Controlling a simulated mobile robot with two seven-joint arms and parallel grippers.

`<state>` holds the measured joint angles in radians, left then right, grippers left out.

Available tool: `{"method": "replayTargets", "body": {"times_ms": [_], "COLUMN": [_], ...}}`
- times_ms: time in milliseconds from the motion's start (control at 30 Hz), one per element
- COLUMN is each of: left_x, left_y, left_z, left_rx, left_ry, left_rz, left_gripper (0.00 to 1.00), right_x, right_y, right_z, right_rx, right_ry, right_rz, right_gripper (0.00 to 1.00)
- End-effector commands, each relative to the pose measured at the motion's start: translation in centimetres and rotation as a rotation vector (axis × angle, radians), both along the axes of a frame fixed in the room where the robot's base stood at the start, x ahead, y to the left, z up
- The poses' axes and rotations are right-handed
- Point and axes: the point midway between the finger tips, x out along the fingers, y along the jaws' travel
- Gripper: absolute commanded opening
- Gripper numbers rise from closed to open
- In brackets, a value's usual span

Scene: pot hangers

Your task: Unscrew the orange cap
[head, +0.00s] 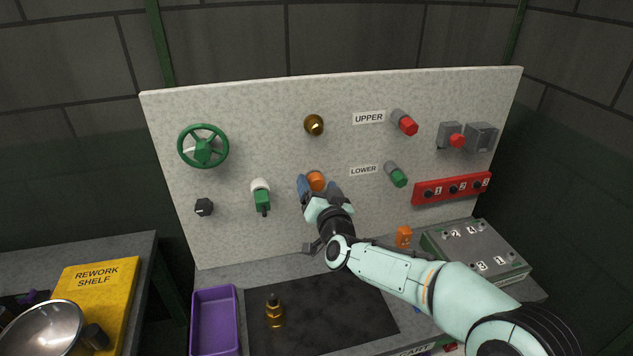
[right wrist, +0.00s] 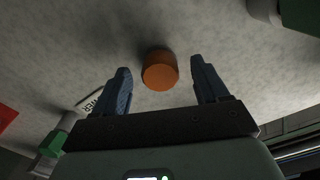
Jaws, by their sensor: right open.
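The orange cap (head: 317,181) sits on the upright speckled panel (head: 250,120), left of the LOWER label. It also shows in the right wrist view (right wrist: 160,71) as a short orange cylinder standing out from the panel. My right gripper (head: 320,188) is in front of the cap in the head view. In the right wrist view my right gripper (right wrist: 160,88) is open, with one blue finger on each side of the cap's line. The cap lies just beyond or level with the fingertips, with gaps on both sides; I see no contact. My left gripper is not in view.
A green handwheel (head: 203,146), a green valve (head: 262,197) and a brass knob (head: 314,125) are on the panel. Red (head: 405,123) and green (head: 396,174) knobs are to the right. A purple tray (head: 215,320) and a brass fitting (head: 274,311) are on the bench below.

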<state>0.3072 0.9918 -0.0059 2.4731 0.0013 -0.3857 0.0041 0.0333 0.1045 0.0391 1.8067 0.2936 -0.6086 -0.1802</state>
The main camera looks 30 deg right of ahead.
Motion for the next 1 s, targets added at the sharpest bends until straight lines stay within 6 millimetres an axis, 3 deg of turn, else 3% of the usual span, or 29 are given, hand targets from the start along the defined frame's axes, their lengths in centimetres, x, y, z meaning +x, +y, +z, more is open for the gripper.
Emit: {"method": "replayTargets", "body": {"times_ms": [500, 800, 1000], "left_x": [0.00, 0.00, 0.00], "left_y": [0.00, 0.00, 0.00], "left_z": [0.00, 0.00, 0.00], "left_rx": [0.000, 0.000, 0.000], "left_ry": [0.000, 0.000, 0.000], "left_rz": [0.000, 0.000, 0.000], "left_gripper": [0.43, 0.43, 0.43], "right_x": [0.01, 0.01, 0.01], "right_y": [0.03, 0.03, 0.03], "right_z": [0.01, 0.00, 0.00], "right_rx": [0.748, 0.804, 0.803], "right_ry": [-0.180, -0.194, -0.193], "right_rz": [0.000, 0.000, 0.000], "right_gripper": [0.73, 0.73, 0.08]}}
